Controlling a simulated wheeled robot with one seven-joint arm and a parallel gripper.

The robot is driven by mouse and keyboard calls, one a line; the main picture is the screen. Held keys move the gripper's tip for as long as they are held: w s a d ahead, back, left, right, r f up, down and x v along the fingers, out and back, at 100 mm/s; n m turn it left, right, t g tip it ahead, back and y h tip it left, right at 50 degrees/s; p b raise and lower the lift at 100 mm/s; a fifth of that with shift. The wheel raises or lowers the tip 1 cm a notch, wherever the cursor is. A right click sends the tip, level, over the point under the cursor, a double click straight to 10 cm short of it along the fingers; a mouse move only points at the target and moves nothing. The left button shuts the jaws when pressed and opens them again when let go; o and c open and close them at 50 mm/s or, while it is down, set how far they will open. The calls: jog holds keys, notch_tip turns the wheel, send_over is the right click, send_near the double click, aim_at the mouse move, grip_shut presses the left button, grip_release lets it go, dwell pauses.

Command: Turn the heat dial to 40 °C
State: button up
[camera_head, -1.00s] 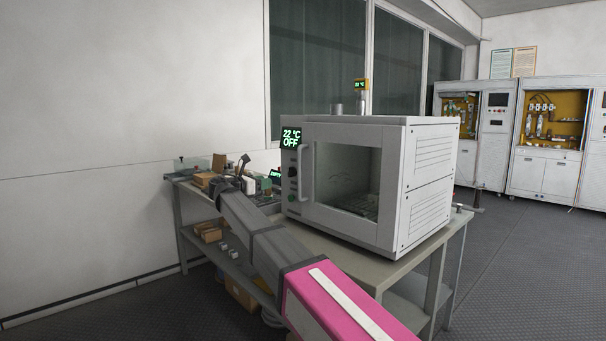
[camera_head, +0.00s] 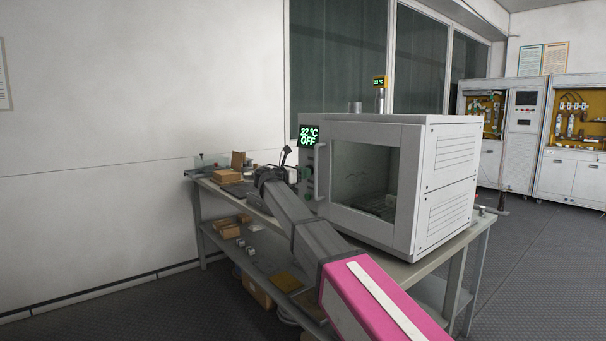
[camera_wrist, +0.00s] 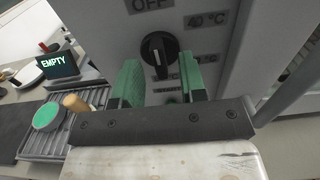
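The heat dial (camera_wrist: 159,54) is a round black knob with a pale pointer line on the oven's front panel. In the wrist view it sits under an OFF label (camera_wrist: 152,5), with a 40 °C label (camera_wrist: 206,19) to its upper right; other labels below are partly covered. My gripper (camera_wrist: 163,78) is open, its two green fingers apart below and to either side of the dial, with nothing between them. The oven (camera_head: 451,162) stands on the bench, and its display (camera_head: 309,137) reads 22 °C OFF. In the head view my arm partly hides the panel.
The oven's vertical door handle (camera_head: 321,172) stands right of the panel. In the wrist view an EMPTY display (camera_wrist: 58,66), a ribbed tray (camera_wrist: 62,139) and a green-topped round piece (camera_wrist: 47,116) lie to the left. Boxes (camera_head: 228,176) lie on the bench's far left end.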

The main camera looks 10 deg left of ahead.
jog(key=shift+w+d, duration=0.15)
jog(key=shift+w, duration=0.05)
grip_shut()
jog(key=shift+m, duration=0.3)
jog(key=m, duration=1.1)
dwell(0.6)
